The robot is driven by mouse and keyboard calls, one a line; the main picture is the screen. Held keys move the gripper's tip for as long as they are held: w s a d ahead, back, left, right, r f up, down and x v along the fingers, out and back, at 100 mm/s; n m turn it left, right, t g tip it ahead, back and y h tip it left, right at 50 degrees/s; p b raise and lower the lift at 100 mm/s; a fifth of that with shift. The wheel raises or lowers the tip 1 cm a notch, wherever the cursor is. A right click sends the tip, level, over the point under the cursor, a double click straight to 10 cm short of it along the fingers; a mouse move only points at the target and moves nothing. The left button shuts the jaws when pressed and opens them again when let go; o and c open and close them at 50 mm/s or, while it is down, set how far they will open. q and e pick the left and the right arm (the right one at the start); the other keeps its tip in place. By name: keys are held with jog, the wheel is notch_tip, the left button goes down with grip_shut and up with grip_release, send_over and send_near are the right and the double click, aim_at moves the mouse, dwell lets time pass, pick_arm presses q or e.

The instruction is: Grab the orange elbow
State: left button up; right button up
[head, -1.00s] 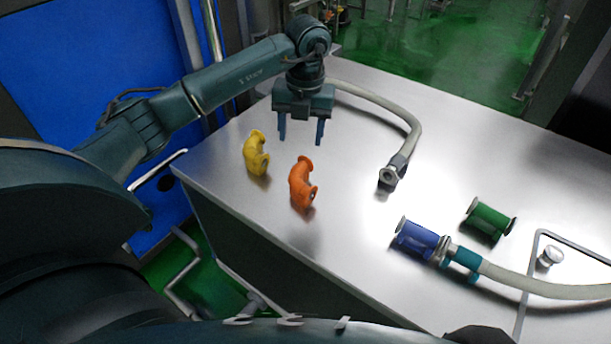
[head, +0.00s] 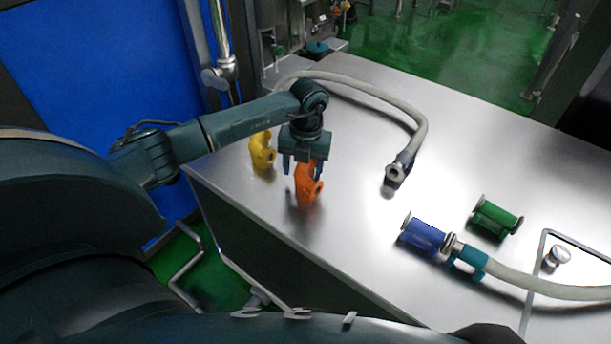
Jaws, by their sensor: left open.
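The orange elbow (head: 309,186) lies on the left part of the steel table, and its upper end is hidden behind my left gripper. My left gripper (head: 303,176) is open and points down over the orange elbow. One finger shows on the left of the elbow and the other overlaps its upper right part. I cannot tell whether the fingers touch it. My right gripper is not in view.
A yellow elbow (head: 262,155) stands just left of my left gripper. A grey hose (head: 405,112) curves behind to a metal end fitting. A blue spool piece (head: 423,236), a green spool piece (head: 494,217) and a second hose lie at the right. The steel table (head: 335,255) is bare in front.

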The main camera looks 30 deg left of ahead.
pick_arm(q)
jog(key=shift+f, duration=0.2)
jog(key=shift+c, duration=0.6)
grip_shut()
